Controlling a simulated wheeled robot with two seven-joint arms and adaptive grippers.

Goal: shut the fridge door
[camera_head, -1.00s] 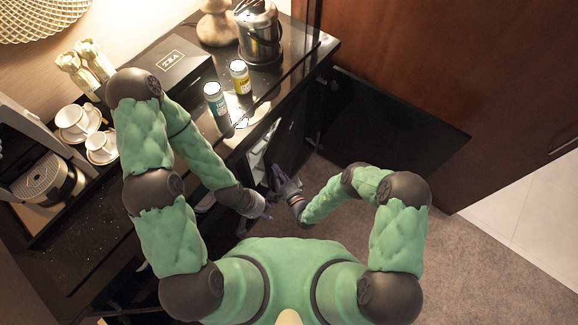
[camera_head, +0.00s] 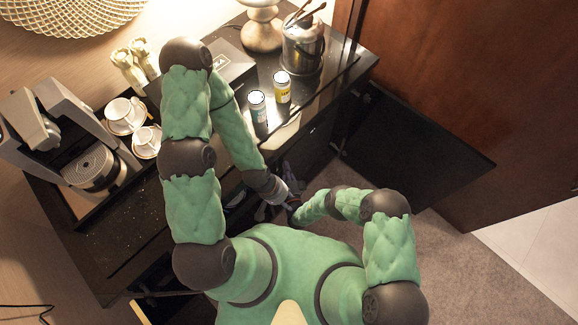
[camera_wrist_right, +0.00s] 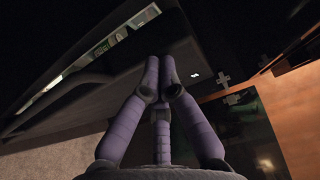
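The fridge door (camera_wrist_right: 105,97) is a dark panel at the left of the right wrist view. A narrow lit gap (camera_wrist_right: 85,62) beside its edge shows pale and green items inside, so it stands slightly ajar. My right gripper (camera_wrist_right: 161,72) has its purple fingertips drawn together, with nothing seen between them. They point at the dark front; contact is unclear. The door is hard to make out there.
An open black cabinet door (camera_head: 415,150) juts out at the right, before a wooden door (camera_head: 430,70). The black counter (camera_head: 345,75) carries two cans, an ice bucket (camera_head: 302,45), a tea box, cups and a coffee machine (camera_head: 90,165). Carpet (camera_head: 470,260) is clear at lower right.

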